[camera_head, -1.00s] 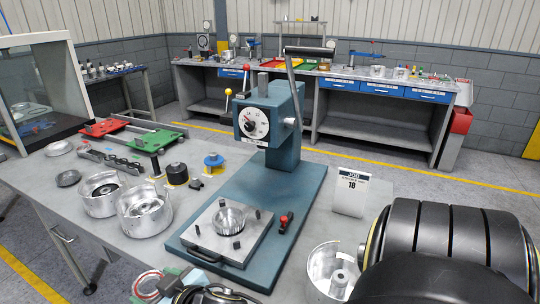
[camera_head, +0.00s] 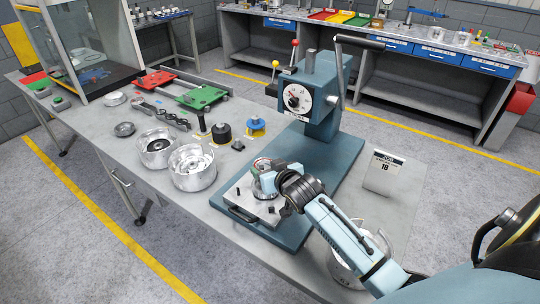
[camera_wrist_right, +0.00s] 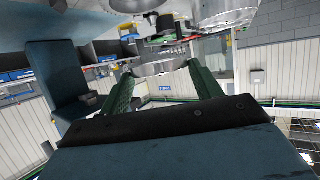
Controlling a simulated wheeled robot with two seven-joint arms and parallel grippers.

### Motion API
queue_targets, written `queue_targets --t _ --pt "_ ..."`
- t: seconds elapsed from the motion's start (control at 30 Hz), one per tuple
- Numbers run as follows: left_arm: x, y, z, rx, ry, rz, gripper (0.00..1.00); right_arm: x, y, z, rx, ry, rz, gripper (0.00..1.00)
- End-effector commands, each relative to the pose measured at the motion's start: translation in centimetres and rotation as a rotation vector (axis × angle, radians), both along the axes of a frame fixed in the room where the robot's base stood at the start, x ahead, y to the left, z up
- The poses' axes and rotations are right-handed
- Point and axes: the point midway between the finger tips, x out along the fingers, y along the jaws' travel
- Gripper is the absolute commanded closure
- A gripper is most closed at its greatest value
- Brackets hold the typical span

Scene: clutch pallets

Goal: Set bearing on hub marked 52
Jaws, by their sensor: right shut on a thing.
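My right gripper (camera_head: 272,180) is over the silver fixture plate (camera_head: 240,202) on the base of the blue press. The silver ring (camera_wrist_right: 160,67) also shows between the two green fingers in the right wrist view. The toothed part on the plate is mostly hidden by the gripper; I cannot tell whether the ring touches it. Two silver drums, possibly hubs (camera_head: 156,146) (camera_head: 191,168), stand left of the press. No 52 is readable. My left gripper is not in view.
The blue press (camera_head: 318,110) with its dial and lever stands behind the plate. A job card (camera_head: 384,172) reads 18. Another silver drum (camera_head: 343,270) is partly behind my right arm. Black and blue parts (camera_head: 255,126) sit beside the press base.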

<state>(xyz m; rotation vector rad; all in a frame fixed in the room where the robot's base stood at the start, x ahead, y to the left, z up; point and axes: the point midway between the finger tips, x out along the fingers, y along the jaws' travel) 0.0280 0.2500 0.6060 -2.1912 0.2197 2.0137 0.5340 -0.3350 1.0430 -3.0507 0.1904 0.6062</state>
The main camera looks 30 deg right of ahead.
Motion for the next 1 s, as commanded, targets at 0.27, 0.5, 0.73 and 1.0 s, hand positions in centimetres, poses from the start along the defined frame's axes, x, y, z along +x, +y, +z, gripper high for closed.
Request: queue_targets --t 0.27,0.5,0.73,1.0 --pt "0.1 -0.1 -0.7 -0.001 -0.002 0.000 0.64 0.3 -0.5 -0.8 -0.001 -0.002 -0.006 0.64" --pt "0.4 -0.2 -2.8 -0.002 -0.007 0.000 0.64 0.3 -0.4 -2.7 0.000 -0.001 -0.005 0.64" --pt "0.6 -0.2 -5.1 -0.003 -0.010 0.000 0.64 0.2 -0.4 -4.8 -0.001 -0.001 -0.005 0.64" --pt "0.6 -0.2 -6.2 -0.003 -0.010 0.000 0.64 0.3 -0.4 -6.6 -0.001 -0.001 -0.006 0.64"
